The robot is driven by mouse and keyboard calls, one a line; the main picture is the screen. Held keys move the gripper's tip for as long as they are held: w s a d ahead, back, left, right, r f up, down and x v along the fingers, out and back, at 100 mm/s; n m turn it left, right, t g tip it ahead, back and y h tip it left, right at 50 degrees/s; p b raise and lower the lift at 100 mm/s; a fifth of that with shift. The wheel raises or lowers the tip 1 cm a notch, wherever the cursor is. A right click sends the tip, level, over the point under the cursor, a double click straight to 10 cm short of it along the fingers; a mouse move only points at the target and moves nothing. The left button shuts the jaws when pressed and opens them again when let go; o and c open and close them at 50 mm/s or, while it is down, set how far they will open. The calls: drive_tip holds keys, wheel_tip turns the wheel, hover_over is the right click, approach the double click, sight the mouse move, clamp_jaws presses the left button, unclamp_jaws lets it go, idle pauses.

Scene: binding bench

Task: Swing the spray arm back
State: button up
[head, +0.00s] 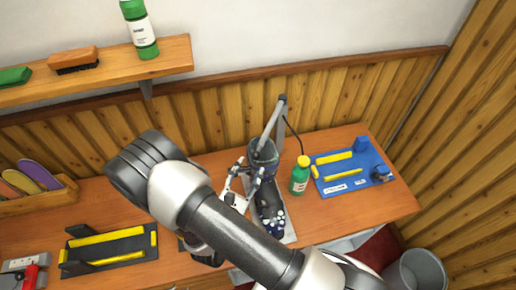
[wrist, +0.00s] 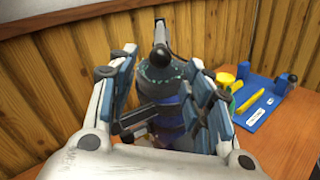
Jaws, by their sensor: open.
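The spray arm (head: 273,119) is a grey bar at the back of the bench. It slants down from a post top toward the opening of a dark boot (head: 268,200). In the wrist view the spray arm (wrist: 161,32) comes toward me and ends in a dark rounded tip over the boot top (wrist: 160,75). My gripper (head: 247,183) is at the boot's left side in the head view, partly hidden by my own arm. In the wrist view my gripper (wrist: 163,112) is open, its fingers apart on either side of the boot. I cannot tell whether they touch it.
A green bottle with a yellow cap (head: 299,176) stands right of the boot, beside a blue tray (head: 340,187) with yellow pieces. A dark holder with yellow bars (head: 108,248) lies at left. A shelf (head: 95,82) overhangs the back left. A bin (head: 416,270) stands at right.

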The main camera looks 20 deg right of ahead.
sight(255, 157)
drive_tip(key=p+x, duration=0.1)
drive_tip(key=x, duration=0.8)
drive_tip(key=shift+c, duration=0.3)
clamp_jaws()
idle(0.3)
